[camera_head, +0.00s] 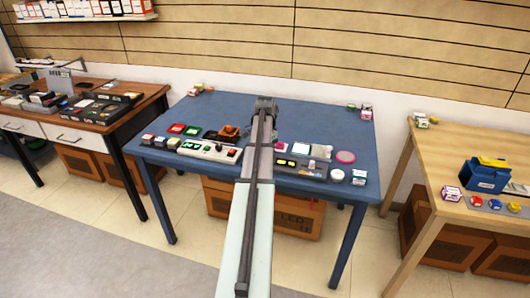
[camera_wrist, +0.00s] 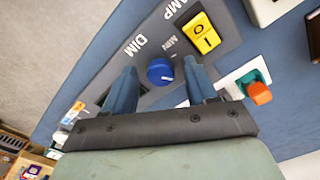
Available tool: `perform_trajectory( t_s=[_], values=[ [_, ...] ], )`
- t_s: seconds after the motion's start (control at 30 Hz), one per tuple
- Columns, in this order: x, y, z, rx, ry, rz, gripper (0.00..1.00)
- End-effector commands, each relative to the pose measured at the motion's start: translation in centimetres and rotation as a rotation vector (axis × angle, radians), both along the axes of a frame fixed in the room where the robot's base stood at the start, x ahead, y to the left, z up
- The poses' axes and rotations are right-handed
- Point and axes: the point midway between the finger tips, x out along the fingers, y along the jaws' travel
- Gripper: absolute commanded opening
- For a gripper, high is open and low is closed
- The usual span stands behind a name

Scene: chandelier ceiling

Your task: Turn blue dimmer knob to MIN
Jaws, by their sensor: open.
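The blue dimmer knob (camera_wrist: 160,71) is round and sits on a grey panel (camera_wrist: 150,30) in the wrist view. White letters reading DIM and MIN are printed on the panel beside it. My gripper (camera_wrist: 160,66) is open, with one blue-looking finger on each side of the knob and a gap visible on both sides. I cannot tell how far the fingertips are above the panel or which way the knob points. In the head view my gripper (camera_head: 265,103) is over the blue table (camera_head: 330,112), and my arm hides what lies beneath; I cannot make out the knob there.
A yellow rocker switch (camera_wrist: 202,33) marked O and I is close by on the same panel. A white plate with a green and orange switch (camera_wrist: 258,90) lies to the right. In the head view, several panels and small items line the table's front; its back middle is mostly clear.

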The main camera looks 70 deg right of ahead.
Motion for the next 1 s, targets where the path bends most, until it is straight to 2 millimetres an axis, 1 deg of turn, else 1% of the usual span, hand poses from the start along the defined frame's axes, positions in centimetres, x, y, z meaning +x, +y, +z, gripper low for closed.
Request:
perform_trajectory(
  t_s=[0.27,0.37,0.87,1.0],
  values=[
    [0.01,0.01,-0.14,0.000,0.000,0.000,0.57],
    [0.01,0.01,-0.13,0.000,0.000,0.000,0.49],
    [0.00,0.01,-0.12,0.000,0.000,0.000,0.01],
    [0.00,0.01,-0.12,0.000,0.000,0.004,0.01]
  ],
)
